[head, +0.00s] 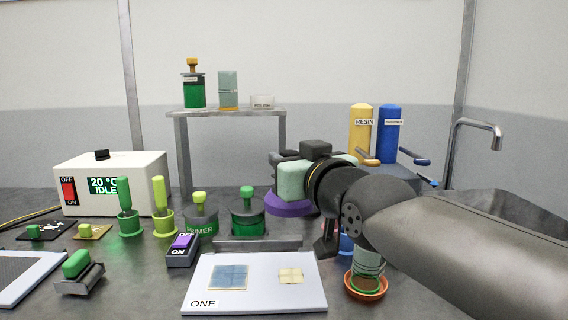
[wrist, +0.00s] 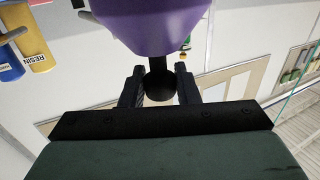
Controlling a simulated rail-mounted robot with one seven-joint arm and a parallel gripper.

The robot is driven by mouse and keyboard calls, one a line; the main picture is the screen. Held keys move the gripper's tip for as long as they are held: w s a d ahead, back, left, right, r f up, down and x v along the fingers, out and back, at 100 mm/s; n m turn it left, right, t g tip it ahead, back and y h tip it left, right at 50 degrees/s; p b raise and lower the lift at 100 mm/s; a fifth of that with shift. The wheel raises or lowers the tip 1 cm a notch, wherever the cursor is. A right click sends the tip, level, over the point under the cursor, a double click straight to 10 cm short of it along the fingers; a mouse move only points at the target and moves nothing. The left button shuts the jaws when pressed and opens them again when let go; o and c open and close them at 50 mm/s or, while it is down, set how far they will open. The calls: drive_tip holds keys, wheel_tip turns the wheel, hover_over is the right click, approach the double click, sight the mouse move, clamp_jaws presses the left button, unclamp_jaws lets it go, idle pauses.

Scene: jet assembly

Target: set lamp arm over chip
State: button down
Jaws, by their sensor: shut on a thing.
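My gripper (wrist: 160,90) has its two dark fingers around a black round knob (wrist: 160,84) on a stem below a purple part (wrist: 155,28) in the wrist view. I take this to be the lamp arm's handle. In the head view a purple disc (head: 288,206) shows beside my wrist, behind the white board (head: 210,295) labelled ONE; my arm hides part of it, and the fingertips cannot be made out there. On the board lie a blue square plate (head: 228,277) and a smaller beige square (head: 291,276). I cannot tell which is the chip. The purple part is not over either.
A switch box (head: 183,249) with a purple rocker stands left of the board. A terracotta dish (head: 366,286) is to its right, under my arm. Green-handled tools, a white heater box (head: 110,183), a shelf (head: 227,112), and resin (head: 362,132) and blue (head: 389,134) bottles stand behind.

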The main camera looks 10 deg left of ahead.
drive_tip(key=shift+w+d+r, duration=0.1)
drive_tip(key=shift+d+r, duration=0.1)
drive_tip(key=c, duration=1.1)
unclamp_jaws()
drive_tip(key=shift+w, duration=0.1)
drive_tip(key=shift+c, duration=0.2)
drive_tip(key=shift+f, duration=0.1)
drive_tip(key=shift+a, duration=0.1)
